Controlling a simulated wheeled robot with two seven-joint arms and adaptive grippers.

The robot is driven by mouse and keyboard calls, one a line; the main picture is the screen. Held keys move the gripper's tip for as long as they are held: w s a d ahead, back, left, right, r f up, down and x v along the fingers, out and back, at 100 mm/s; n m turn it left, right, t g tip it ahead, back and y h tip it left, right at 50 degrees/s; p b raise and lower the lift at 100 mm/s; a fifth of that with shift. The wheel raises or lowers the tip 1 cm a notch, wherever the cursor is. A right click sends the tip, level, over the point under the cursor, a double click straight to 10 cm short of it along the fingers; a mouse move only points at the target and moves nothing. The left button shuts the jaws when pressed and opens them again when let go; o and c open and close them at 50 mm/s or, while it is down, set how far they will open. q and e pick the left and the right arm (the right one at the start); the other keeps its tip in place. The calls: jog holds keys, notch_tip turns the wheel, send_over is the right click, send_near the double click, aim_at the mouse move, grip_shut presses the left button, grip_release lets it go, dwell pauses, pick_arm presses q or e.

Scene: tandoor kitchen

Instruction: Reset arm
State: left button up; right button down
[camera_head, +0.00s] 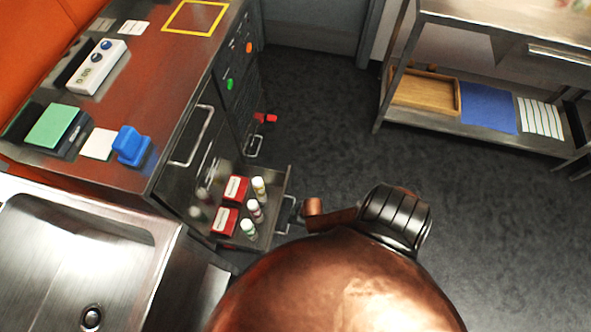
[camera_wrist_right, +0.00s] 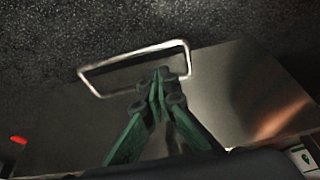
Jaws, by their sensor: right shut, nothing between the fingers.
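The tips overlap the opening of a pale metal handle (camera_wrist_right: 128,58) on the drawer front. I cannot tell whether they touch it. My left gripper is not in view.
The drawer holds red boxes (camera_head: 235,189) and small bottles (camera_head: 254,211). A steel sink (camera_head: 75,262) and a counter (camera_head: 165,75) with a blue object (camera_head: 131,145) are left. A steel shelf unit (camera_head: 480,127) stands upper right. The dark floor (camera_head: 330,110) between is clear.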

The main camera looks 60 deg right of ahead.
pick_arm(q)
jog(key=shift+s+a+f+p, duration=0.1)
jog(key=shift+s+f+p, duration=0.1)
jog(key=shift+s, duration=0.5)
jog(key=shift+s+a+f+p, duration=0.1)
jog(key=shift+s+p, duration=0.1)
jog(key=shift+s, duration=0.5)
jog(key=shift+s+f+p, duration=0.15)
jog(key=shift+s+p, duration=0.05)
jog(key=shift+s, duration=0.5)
pick_arm(e)
jog(key=shift+v, duration=0.9)
pick_arm(q)
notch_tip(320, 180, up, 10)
jog(key=p, duration=1.1)
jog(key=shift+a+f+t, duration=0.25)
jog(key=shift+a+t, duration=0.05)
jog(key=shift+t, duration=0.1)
pick_arm(e)
jog(key=s+a+m+g+h, duration=0.1)
jog(key=s+m+g, duration=0.1)
jog(key=s, duration=3.3)
jog(key=shift+s+a+m+g+h, duration=0.3)
jog(key=shift+a+g, duration=0.1)
jog(key=shift+g, duration=0.3)
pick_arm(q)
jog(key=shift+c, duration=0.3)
pick_arm(e)
jog(key=shift+r, duration=0.1)
